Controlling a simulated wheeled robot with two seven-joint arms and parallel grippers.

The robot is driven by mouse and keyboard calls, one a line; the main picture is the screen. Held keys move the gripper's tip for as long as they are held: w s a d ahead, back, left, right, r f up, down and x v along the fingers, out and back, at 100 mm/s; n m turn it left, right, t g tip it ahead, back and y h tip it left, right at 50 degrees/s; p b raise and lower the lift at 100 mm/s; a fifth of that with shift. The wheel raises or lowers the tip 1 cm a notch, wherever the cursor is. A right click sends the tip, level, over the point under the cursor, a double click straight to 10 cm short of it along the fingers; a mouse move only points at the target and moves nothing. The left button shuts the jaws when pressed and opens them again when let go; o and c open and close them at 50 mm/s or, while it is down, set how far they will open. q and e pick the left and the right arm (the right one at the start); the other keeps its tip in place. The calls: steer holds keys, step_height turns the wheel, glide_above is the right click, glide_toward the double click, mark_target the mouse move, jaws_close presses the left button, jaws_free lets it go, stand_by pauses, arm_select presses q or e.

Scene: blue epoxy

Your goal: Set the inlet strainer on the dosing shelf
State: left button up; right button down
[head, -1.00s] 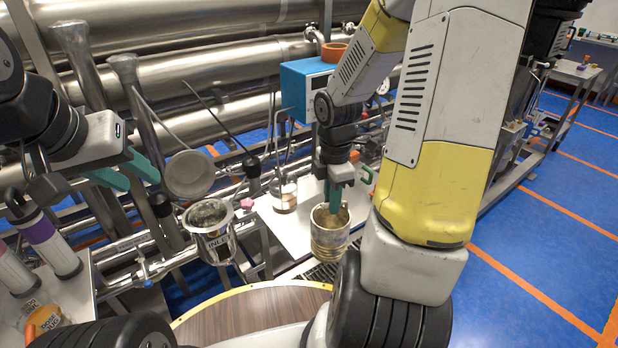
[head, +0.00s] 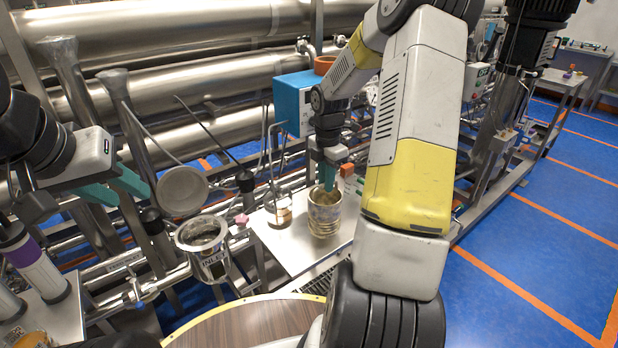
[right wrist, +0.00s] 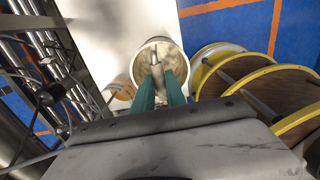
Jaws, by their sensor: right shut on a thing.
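The inlet strainer, taken to be the worn metal cylinder (head: 324,224), is upright over the white dosing shelf (head: 283,248). My right gripper (head: 327,183) reaches into its open top and is shut on it. In the right wrist view the teal fingertips (right wrist: 159,82) close on a bar inside the strainer's rim (right wrist: 141,62). I cannot tell whether its base touches the shelf. A steel housing (head: 212,264) with a partly readable "INLE" label stands left of the shelf, its round lid (head: 182,191) raised. My left gripper (head: 112,188) is open and empty at the left.
A small jar (head: 279,214) with a wire handle stands on the shelf left of the strainer. A blue box (head: 292,104) and steel pipes (head: 190,70) are behind. A round wood-topped surface (head: 240,322) is in front. The shelf's front left part is bare.

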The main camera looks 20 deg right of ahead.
steer(key=shift+w+d, duration=0.1)
steer(key=shift+w, duration=0.25)
steer(key=shift+f, duration=1.9)
steer(key=c, duration=1.4)
jaws_free()
steer(key=shift+o, duration=0.2)
